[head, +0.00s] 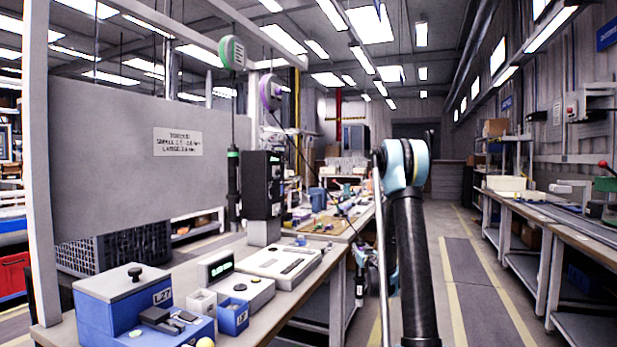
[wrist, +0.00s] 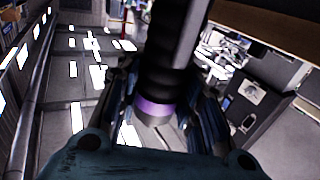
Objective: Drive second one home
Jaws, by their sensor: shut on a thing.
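My gripper (wrist: 165,115) is shut on a black screwdriver with a purple band (wrist: 178,45), seen close up in the wrist view. Its far end runs out of the top of that view. In the head view my arm hides most of the grip. A second screwdriver, black with a green band (head: 233,185), hangs upright from the green balancer (head: 232,52). The purple balancer (head: 270,92) hangs beside it, with a cable slanting down to the right. A blue fixture marked L27 (head: 120,312) stands at the bench's near left. No screw is clear enough to see.
The workbench (head: 180,272) carries a unit with a green display (head: 218,266), a white bin (head: 202,301), a blue bin (head: 232,317), a pale tray (head: 279,262) and a black control box (head: 262,184). A sign (head: 178,141) is on the panel. The right aisle is clear.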

